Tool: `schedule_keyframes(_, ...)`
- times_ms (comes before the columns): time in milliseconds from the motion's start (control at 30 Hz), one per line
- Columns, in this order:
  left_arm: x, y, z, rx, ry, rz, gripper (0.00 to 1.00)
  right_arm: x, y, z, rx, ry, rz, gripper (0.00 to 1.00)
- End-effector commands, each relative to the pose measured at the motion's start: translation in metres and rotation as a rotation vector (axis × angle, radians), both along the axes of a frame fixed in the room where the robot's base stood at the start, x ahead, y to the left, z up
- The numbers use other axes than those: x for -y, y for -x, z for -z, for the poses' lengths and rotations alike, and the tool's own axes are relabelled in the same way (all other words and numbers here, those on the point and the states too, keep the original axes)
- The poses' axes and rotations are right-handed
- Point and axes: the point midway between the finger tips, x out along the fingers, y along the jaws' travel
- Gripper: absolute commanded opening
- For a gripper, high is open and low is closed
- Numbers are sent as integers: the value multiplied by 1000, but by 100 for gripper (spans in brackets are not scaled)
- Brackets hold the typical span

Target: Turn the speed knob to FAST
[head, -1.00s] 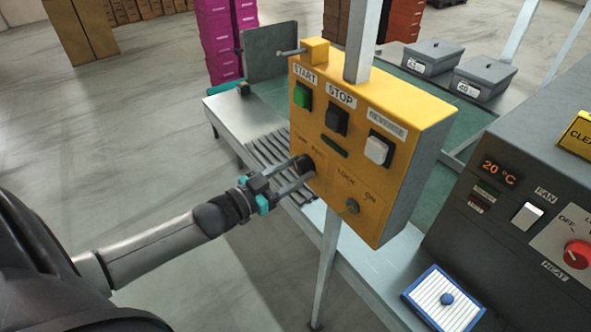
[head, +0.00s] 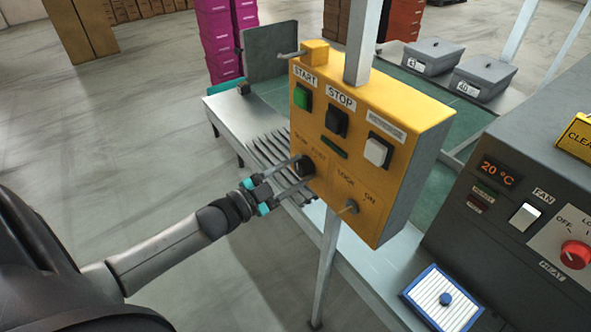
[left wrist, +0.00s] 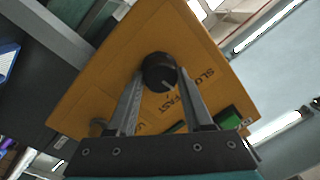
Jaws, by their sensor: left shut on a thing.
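The yellow control box (head: 395,108) hangs on a grey post. Its speed knob (left wrist: 158,72) is round and black, with a white pointer mark. In the left wrist view the mark points toward the side where the word FAST (left wrist: 188,104) is printed, with SLOW beside it; exact alignment is hard to tell. My left gripper (head: 306,171) has its two fingers on either side of the knob, shut on it; the knob also shows in the head view (head: 305,165), partly hidden by the fingers. My right gripper is not in view.
The box also carries a green START button (head: 303,96), a black STOP button (head: 337,121), a white button (head: 378,150) and a lock switch (head: 350,207) below right of the knob. A dark heater panel (head: 490,225) stands at right. Open floor lies at left.

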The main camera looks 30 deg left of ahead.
Motion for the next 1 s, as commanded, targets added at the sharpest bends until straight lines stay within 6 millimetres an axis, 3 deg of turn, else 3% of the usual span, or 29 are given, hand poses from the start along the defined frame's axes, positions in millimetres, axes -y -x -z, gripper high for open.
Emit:
schedule_keyframes(600, 0, 0, 3, 208, -499, 0, 0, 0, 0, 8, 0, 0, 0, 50)
schedule_keyframes(1000, 0, 0, 3, 270, -652, 0, 0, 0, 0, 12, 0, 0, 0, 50)
